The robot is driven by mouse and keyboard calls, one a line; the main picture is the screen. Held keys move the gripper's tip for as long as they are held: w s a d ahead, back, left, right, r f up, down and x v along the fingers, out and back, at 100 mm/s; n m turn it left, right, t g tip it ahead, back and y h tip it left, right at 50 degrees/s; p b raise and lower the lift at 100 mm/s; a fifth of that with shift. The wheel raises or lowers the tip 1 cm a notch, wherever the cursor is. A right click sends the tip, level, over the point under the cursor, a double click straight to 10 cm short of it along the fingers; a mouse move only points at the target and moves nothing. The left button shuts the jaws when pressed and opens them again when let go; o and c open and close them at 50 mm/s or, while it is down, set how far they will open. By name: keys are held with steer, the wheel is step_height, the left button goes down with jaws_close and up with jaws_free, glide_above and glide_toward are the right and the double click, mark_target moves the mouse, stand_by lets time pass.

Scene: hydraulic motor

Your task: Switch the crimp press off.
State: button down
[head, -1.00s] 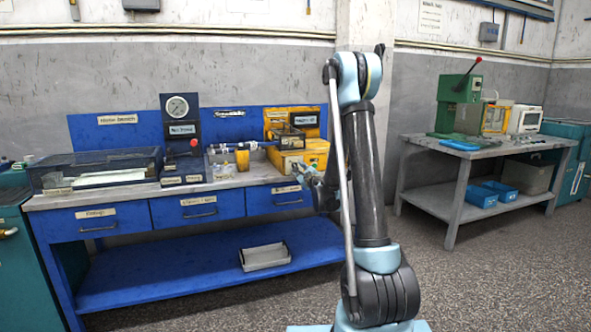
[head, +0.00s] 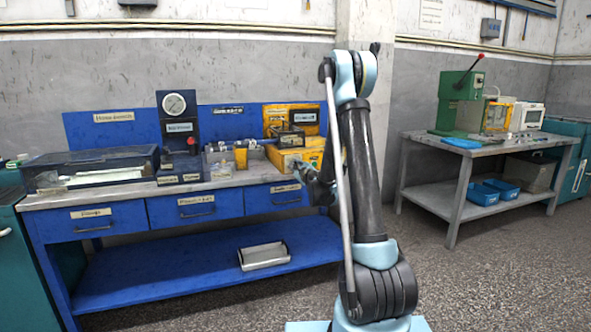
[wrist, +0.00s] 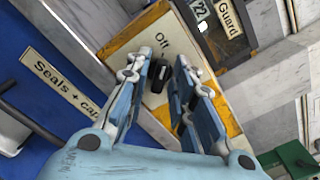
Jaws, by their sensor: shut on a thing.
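The crimp press is a yellow machine (head: 298,154) at the right end of the blue workbench. In the wrist view its pale front plate with a yellow border (wrist: 125,40) carries the word "Off" and a black switch knob (wrist: 158,76) below that word. My gripper (wrist: 167,68) is at this plate with its two fingers on either side of the knob, shut on it. I cannot tell which way the knob points. In the head view my gripper (head: 318,184) is at the press's right front, partly hidden by my arm.
A "Guard" label (wrist: 229,17) is on a dark part beside the plate. The bench (head: 225,180) also holds a gauge panel (head: 175,120) with a red knob and a lidded dark tray (head: 90,167). A green press (head: 460,103) stands on the right table. The floor between is clear.

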steer(key=shift+a+n, duration=0.1)
steer(key=shift+n, duration=0.3)
steer(key=shift+s, duration=0.1)
steer(key=c, duration=1.7)
jaws_free()
steer(key=shift+o, duration=0.2)
steer(key=v, duration=1.2)
